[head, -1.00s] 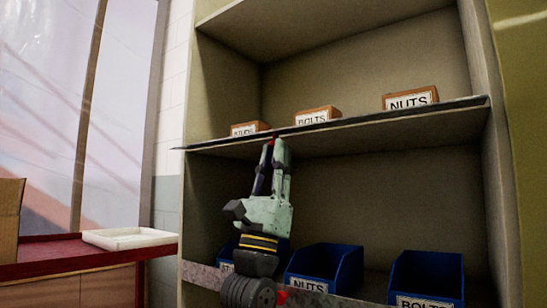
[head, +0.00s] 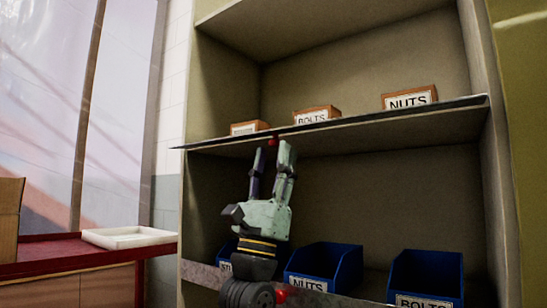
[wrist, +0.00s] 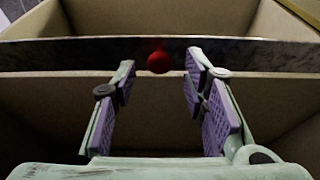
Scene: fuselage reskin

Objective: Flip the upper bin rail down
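The upper bin rail (head: 385,119) shows in the head view as a thin dark strip along the front edge of the upper shelf. In the wrist view the rail (wrist: 255,54) is a dark band across the picture. Its red knob (head: 272,142) sits near the left part of the rail; it also shows in the wrist view (wrist: 159,61). My gripper (head: 271,149) points up just below the knob, fingers spread. In the wrist view the knob appears between the two fingertips, touching neither as far as I can see. The gripper holds nothing.
Orange bins (head: 317,115) labelled nuts and bolts stand on the upper shelf behind the rail. Blue bins (head: 427,277) stand below, behind a lower rail (head: 203,275) with its own red knob (head: 281,296). A white tray (head: 130,237) lies on the red bench at left.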

